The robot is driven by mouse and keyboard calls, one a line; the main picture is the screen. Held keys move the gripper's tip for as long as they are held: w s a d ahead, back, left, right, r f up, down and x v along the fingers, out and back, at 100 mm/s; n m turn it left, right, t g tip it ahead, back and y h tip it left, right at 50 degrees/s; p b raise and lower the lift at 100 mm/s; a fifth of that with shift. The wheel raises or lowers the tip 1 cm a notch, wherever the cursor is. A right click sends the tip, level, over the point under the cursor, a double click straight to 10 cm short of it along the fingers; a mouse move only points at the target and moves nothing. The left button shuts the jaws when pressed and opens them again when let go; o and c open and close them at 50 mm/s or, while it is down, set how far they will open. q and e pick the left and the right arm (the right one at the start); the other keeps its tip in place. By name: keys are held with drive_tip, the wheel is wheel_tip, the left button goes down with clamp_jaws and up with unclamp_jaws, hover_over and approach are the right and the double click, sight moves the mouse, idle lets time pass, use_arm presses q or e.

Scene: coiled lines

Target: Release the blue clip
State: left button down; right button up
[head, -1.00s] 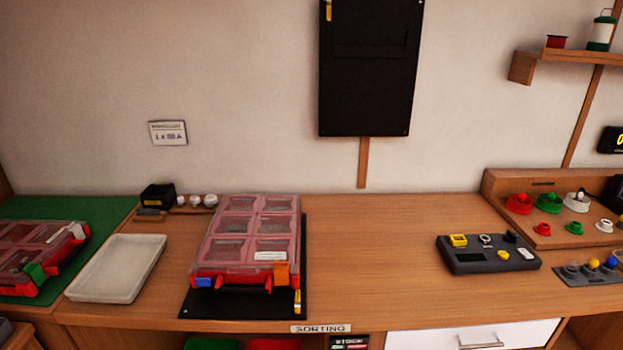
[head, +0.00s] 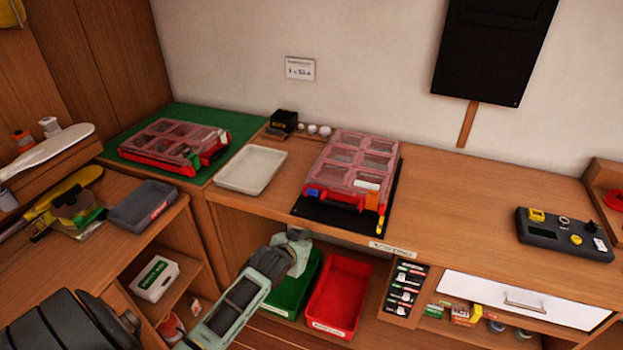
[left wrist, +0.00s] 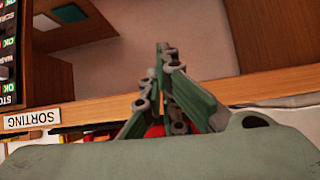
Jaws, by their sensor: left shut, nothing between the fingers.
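A red case with a clear, compartmented lid (head: 352,160) lies closed on a black mat (head: 325,216) on the bench. The blue clip (head: 313,192) is at the left of its front edge, and an orange clip (head: 371,201) is at the right. Whether the blue clip is latched is too small to tell. My left gripper (head: 299,234) is in front of the bench edge, below and apart from the blue clip. In the left wrist view its fingers (left wrist: 163,52) are together and empty. The blue clip cannot be made out there. My right gripper is not in view.
A white tray (head: 250,168) stands left of the case. A second red case (head: 168,143) lies on a green mat (head: 231,120). Green (head: 292,297) and red (head: 340,290) bins sit below the bench. A grey control box (head: 565,236) is far right; the bench between is clear.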

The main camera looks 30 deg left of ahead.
use_arm(q)
wheel_tip(320, 180, up, 22)
drive_tip(key=w+a+n+t+y+p, duration=0.1)
drive_tip(key=w+a+t+p, duration=0.1)
drive_tip(key=w+t+p, duration=0.1)
drive_tip(key=p, duration=0.3)
hover_over(314, 191)
drive_tip(key=f, duration=0.2)
drive_tip(key=w+f, duration=0.1)
drive_tip(key=f, duration=0.1)
drive_tip(key=shift+a+f, duration=0.2)
drive_tip(key=shift+f, duration=0.05)
drive_tip(key=shift+s+d+f+p, duration=0.15)
drive_tip(key=shift+s+f+p, duration=0.25)
drive_tip(key=shift+s, duration=0.2)
drive_tip(key=shift+f, duration=0.1)
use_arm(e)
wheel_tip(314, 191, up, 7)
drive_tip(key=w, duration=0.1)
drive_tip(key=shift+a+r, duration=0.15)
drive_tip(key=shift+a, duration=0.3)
use_arm(q)
drive_tip(key=shift+w, duration=0.1)
